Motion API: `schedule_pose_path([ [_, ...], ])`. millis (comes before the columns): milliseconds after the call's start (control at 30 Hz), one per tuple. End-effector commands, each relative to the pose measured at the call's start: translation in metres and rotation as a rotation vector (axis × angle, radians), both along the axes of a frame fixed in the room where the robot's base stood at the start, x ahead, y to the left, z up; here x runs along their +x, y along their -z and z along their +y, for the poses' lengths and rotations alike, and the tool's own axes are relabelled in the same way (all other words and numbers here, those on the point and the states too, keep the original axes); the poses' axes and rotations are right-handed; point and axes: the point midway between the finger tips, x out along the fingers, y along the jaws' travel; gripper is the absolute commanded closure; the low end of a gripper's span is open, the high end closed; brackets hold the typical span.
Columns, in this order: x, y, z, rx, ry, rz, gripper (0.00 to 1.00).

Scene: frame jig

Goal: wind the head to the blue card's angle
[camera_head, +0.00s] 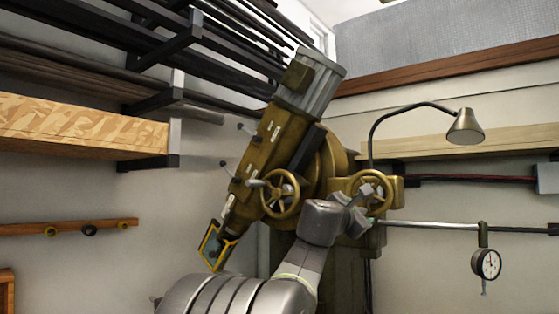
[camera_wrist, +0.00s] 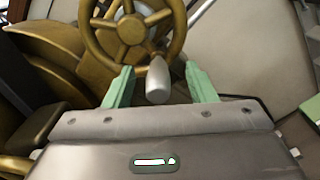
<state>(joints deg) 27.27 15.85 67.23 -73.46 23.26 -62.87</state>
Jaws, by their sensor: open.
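The machine head (camera_head: 268,150) is brass-coloured with a grey ribbed motor (camera_head: 310,82) on top. It is tilted, its top to the right and its lower end to the left. A spoked handwheel (camera_head: 376,184) is on the machine's right part, partly hidden by my arm. My gripper (camera_head: 362,194) is at this wheel. In the wrist view the wheel (camera_wrist: 132,28) carries a pale rounded handle (camera_wrist: 158,82). My open green fingers (camera_wrist: 159,74) stand on either side of the handle, with gaps visible. I see no blue card in either view.
A second handwheel (camera_head: 281,193) is on the head. A yellow-framed guard (camera_head: 213,247) is at its lower end. A lamp (camera_head: 465,127) and a dial gauge (camera_head: 487,264) are at the right. Shelves with dark bars (camera_head: 110,45) and a wooden board (camera_head: 80,128) are at the left.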

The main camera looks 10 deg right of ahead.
Motion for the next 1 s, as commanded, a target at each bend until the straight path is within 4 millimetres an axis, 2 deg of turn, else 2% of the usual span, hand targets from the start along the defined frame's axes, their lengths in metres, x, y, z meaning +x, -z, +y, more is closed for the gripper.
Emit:
schedule_pose_path([
  [167,-0.002,0.0,0.002,-0.002,-0.001,-0.001,0.49],
  [700,-0.047,0.0,0.056,0.0,-0.001,-0.002,0.49],
  [1000,-0.049,-0.001,0.057,-0.001,-0.001,0.0,0.49],
])
